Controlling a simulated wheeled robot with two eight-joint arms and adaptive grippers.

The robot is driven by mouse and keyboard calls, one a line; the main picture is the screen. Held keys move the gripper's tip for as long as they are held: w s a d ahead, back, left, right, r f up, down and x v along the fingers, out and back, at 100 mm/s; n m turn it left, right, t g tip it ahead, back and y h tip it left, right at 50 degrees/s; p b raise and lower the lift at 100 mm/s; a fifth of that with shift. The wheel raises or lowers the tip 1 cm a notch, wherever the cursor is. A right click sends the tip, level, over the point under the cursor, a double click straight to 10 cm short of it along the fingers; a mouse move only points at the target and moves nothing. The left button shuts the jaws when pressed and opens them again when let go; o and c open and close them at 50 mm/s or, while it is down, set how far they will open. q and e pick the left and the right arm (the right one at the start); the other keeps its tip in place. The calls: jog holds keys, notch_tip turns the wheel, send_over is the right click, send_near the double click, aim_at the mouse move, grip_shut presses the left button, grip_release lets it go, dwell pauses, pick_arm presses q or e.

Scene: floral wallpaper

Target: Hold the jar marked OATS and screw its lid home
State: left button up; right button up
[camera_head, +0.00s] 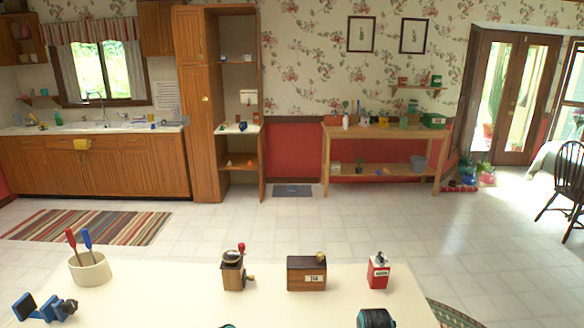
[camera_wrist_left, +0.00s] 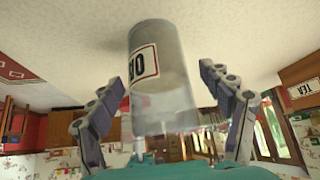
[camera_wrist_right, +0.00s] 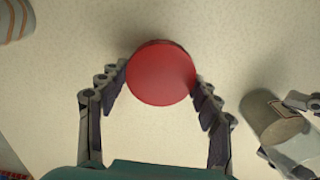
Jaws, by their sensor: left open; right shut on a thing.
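The jar (camera_wrist_left: 168,80) is a grey, partly see-through cylinder. Its label shows only the letters "OA". It stands between the spread fingers of my left gripper (camera_wrist_left: 162,76), with gaps on both sides. In the right wrist view the jar (camera_wrist_right: 272,122) is at the lower right, with a finger of my left gripper beside it. My right gripper (camera_wrist_right: 160,74) is shut on a round red lid (camera_wrist_right: 160,72), held at its rim apart from the jar. The head view shows neither jar nor lid.
A blue vise-like thing (camera_head: 42,308) is at the left. Table between pot and mill is clear.

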pick_arm(q)
jog(key=v, duration=1.2)
jog(key=s+a+r+n+t+y, duration=0.4)
jog(key=s+a+n+y, duration=0.3)
jog(key=s+a+n, duration=0.3)
jog(key=shift+s+n+t, duration=0.5)
jog(key=shift+s+n, duration=0.75)
jog(key=shift+n, duration=1.05)
jog(key=shift+a+r, duration=0.15)
notch_tip(320, 180, up, 12)
jog(key=p, duration=1.2)
pick_arm(e)
notch_tip(320, 180, up, 12)
